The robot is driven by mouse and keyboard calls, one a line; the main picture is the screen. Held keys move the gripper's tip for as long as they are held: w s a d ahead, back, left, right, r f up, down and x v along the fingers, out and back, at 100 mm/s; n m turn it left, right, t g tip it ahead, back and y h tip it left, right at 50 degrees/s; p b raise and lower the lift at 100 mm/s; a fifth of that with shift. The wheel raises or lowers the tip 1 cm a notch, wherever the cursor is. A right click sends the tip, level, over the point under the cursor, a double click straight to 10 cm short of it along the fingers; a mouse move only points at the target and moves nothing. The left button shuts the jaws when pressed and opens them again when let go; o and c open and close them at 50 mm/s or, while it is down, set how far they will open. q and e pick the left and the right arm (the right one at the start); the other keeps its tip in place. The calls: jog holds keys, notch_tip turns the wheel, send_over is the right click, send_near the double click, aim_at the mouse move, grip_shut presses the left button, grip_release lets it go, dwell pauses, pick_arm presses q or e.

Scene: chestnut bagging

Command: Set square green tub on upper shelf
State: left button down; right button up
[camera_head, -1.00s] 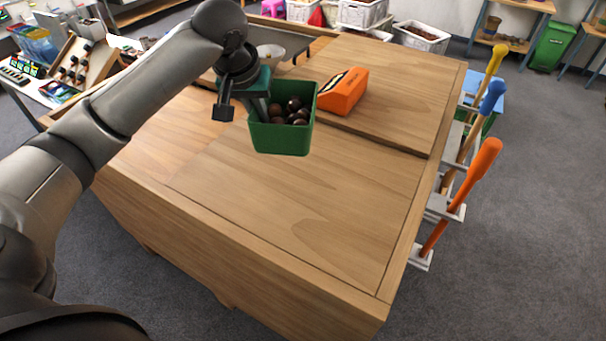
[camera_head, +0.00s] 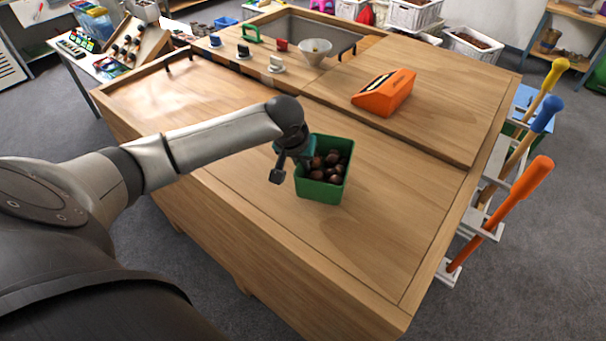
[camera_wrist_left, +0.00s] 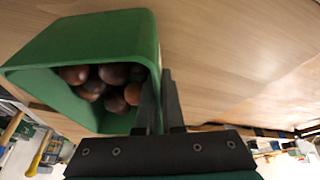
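The square green tub (camera_head: 322,190) holds several brown chestnuts and is over the front of the wooden table. My left gripper (camera_head: 302,158) is at its left rim. In the left wrist view the fingers (camera_wrist_left: 161,90) are close together on the wall of the tub (camera_wrist_left: 95,35), one inside and one outside, so the gripper is shut on the tub. I cannot tell whether the tub's base touches the tabletop. My right gripper is not in view. No shelf is clearly identifiable as the upper one.
An orange wedge-shaped box (camera_head: 384,93) sits on the raised board (camera_head: 440,115) behind the tub. A white funnel-shaped bowl (camera_head: 315,50) stands further back. Long-handled tools (camera_head: 515,200) hang along the right side. The front tabletop (camera_head: 370,240) is clear.

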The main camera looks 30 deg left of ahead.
aim_at(304, 174)
pick_arm(q)
jog(key=shift+f, duration=1.75)
jog(key=c, duration=1.5)
grip_release()
jog(key=shift+f, duration=0.2)
jog(key=o, duration=0.5)
jog(key=shift+c, duration=0.2)
